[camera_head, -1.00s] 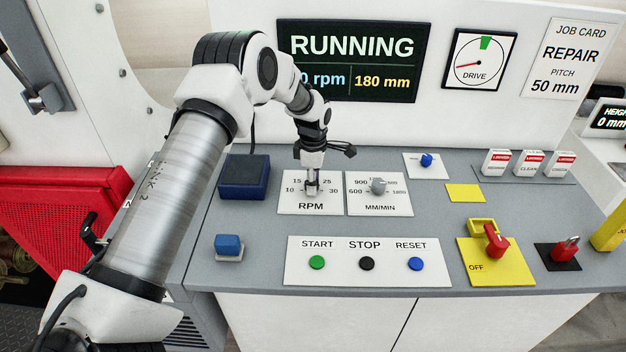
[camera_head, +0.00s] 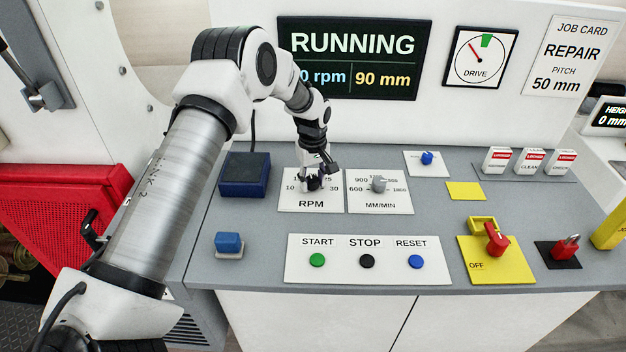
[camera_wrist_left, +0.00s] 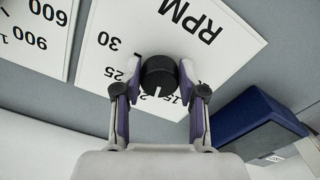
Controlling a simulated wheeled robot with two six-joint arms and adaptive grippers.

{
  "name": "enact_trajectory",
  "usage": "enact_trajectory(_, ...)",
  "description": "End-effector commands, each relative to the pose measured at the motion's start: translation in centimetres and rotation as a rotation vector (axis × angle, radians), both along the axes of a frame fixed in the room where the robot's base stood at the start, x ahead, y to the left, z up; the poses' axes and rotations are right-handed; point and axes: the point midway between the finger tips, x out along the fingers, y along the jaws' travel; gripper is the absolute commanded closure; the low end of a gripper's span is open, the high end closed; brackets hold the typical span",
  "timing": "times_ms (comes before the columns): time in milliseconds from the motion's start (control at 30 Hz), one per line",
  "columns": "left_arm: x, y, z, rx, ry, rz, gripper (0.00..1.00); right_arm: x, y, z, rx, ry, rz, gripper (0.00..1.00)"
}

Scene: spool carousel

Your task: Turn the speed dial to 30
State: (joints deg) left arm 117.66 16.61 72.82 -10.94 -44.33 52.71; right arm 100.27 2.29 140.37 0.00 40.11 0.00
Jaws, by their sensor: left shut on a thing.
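The RPM speed dial is a round black knob (camera_wrist_left: 160,75) on a white plate (camera_wrist_left: 215,45). In the left wrist view, my left gripper (camera_wrist_left: 159,85) is shut on the knob, one finger on each side. A white mark on the knob points to the side between 25 and 15, not at 30 (camera_wrist_left: 108,41); the exact reading is partly hidden. In the head view, my left gripper (camera_head: 314,181) covers most of the dial on the RPM plate (camera_head: 312,205). My right gripper is not in view.
The MM/MIN knob (camera_head: 379,184) stands close to the right of the RPM plate. A dark blue box (camera_head: 244,175) is close on the left. START, STOP and RESET buttons (camera_head: 367,261) lie in front. The display (camera_head: 352,60) reads RUNNING and 90 mm; its rpm figure is partly covered.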

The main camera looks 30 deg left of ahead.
Motion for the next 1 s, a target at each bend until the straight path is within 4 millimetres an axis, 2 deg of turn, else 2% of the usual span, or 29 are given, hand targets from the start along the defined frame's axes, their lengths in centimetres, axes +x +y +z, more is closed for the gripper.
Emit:
enact_trajectory(33, -0.4, -0.1, -0.5, -0.003, 0.012, -0.04, 0.94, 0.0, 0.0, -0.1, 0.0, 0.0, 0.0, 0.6)
enact_trajectory(1000, -0.5, 0.2, -0.4, -0.007, 0.01, -0.961, 0.94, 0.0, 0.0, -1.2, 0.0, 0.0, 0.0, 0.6)
